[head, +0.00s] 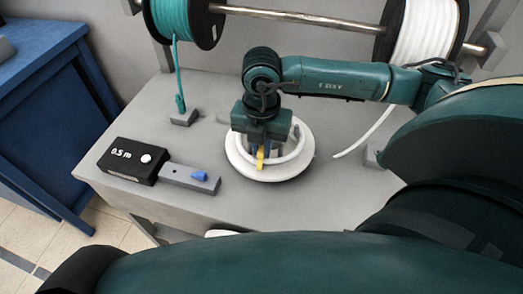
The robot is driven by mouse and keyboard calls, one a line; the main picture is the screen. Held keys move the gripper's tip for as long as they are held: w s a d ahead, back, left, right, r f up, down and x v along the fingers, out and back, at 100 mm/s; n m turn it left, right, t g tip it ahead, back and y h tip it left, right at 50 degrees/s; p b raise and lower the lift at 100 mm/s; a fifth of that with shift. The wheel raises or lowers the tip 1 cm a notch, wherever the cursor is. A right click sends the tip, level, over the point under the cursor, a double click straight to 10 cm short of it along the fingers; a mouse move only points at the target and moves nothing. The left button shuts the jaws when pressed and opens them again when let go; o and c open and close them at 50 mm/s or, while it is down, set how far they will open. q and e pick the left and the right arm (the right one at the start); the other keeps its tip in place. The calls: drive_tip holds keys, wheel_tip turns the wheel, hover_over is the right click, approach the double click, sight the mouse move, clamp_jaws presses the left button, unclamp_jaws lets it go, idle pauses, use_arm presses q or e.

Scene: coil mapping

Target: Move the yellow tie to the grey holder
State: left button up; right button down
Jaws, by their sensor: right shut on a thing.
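The yellow tie (261,158) shows just below the jaws of my right gripper (261,146), at the white ring-shaped coil (270,171). My right gripper points down over the coil's centre and is shut on the tie. The gripper hides the tie's upper part and some of the coil. A long grey holder (176,180) lies left of the coil, beside a black box, with a small blue piece (199,176) on it. My left gripper is not in view.
A teal spool (184,20) and a white spool (424,30) hang on a rod (300,20) behind. A teal strand reaches a small grey block (183,117). The grey table (225,205) is clear in front.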

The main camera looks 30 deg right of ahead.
drive_tip(key=shift+r+p, duration=0.6)
drive_tip(key=shift+r, duration=0.4)
drive_tip(key=shift+r+p, duration=1.05)
drive_tip(key=shift+r, duration=0.65)
drive_tip(key=shift+w, duration=0.15)
